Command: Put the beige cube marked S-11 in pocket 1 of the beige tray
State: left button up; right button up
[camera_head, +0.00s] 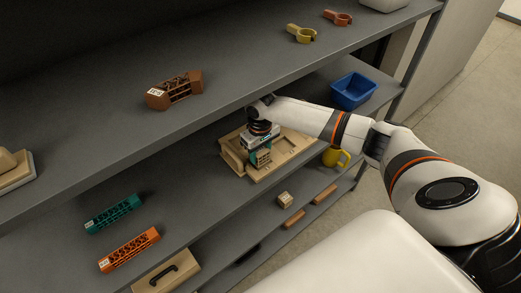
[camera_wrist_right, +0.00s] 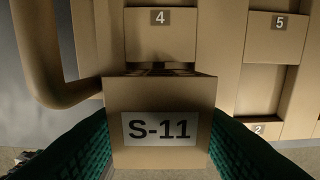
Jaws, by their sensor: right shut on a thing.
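The beige cube marked S-11 (camera_wrist_right: 160,125) is between the green fingers of my right gripper (camera_head: 261,158), which is shut on it. Its label faces the camera in the right wrist view. The beige tray (camera_head: 286,156) lies on the middle shelf, under my right gripper. In the right wrist view the tray (camera_wrist_right: 230,50) shows pocket labels 4 (camera_wrist_right: 160,17), 5 (camera_wrist_right: 279,22) and 2 (camera_wrist_right: 260,130). No label 1 shows; the cube covers the tray part below label 4. I cannot tell whether the cube touches the tray. My left gripper is not in view.
A tray handle (camera_wrist_right: 35,50) curves close left of the cube. A blue bin (camera_head: 352,91) and yellow mug (camera_head: 335,157) stand right of the tray. Teal (camera_head: 112,214) and orange lattices (camera_head: 129,249) lie left.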

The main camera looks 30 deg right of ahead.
aim_at(260, 150)
jog(key=shift+f, duration=0.9)
dwell(0.8)
jog(key=shift+s+f+b, duration=0.15)
jog(key=shift+b, duration=0.15)
jog(key=o, duration=1.4)
jog(key=shift+s+f, duration=0.15)
jog(key=shift+a, duration=0.1)
jog(key=r+p, duration=0.2)
jog(key=shift+w+r+p, duration=0.25)
jog(key=shift+w+p, duration=0.05)
jog(key=shift+p, duration=0.1)
notch_tip(260, 150, up, 3)
jog(key=p, duration=0.3)
jog(key=shift+f, duration=0.1)
